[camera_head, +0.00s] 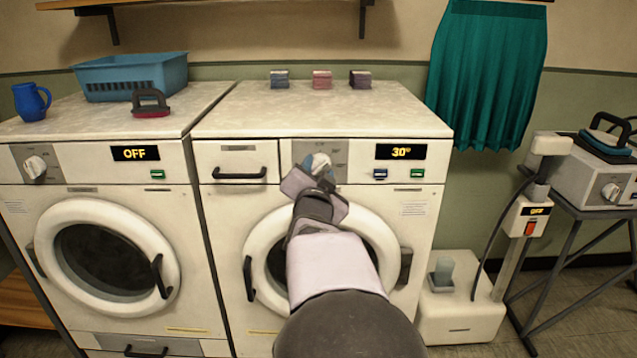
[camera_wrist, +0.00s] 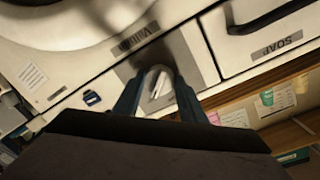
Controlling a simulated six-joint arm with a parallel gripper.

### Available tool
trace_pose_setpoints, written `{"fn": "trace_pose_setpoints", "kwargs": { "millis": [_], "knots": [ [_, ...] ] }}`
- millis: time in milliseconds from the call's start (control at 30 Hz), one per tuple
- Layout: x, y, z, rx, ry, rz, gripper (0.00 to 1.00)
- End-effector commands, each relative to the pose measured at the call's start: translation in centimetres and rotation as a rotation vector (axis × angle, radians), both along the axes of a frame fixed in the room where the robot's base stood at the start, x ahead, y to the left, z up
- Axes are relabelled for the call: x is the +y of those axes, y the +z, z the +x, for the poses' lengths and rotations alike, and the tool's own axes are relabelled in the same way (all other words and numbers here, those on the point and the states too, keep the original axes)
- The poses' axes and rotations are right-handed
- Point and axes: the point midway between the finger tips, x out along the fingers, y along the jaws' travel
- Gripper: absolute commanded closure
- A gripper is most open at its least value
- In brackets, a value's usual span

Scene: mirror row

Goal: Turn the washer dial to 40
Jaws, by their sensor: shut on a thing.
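The right washer (camera_head: 225,225) has a pale round dial (camera_head: 318,162) on a grey panel, left of its display (camera_head: 400,152), which reads 30°. My gripper (camera_head: 312,178) is at this dial and partly covers it. In the wrist view my gripper (camera_wrist: 158,96) is shut on the dial (camera_wrist: 158,82), with one finger on each side. A pale pointer bar shows on the dial's face. The dial's scale marks are mostly hidden or too small to read. The left washer (camera_head: 190,225) has its own dial (camera_head: 35,167) and a display (camera_head: 135,153) reading OFF.
The soap drawer handle (camera_head: 239,174) is left of the dial. The round door (camera_head: 375,235) is below, behind my arm. A blue basket (camera_head: 130,76) and small boxes (camera_head: 321,80) stand on top.

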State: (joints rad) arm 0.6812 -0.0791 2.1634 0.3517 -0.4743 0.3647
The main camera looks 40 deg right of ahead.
Motion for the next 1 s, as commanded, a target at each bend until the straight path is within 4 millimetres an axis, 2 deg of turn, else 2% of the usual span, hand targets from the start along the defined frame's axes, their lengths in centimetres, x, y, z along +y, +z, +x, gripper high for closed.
{"fn": "trace_pose_setpoints", "kwargs": {
  "millis": [33, 600, 1000],
  "knots": [
    [-0.01, -0.49, -0.05, -0.034, 0.0, 0.031, 0.85],
    [-0.06, -0.34, -0.07, -0.41, 0.0, 0.409, 0.85],
    [-0.07, 0.06, -0.08, -0.581, -0.001, 0.583, 0.85]
  ]
}}
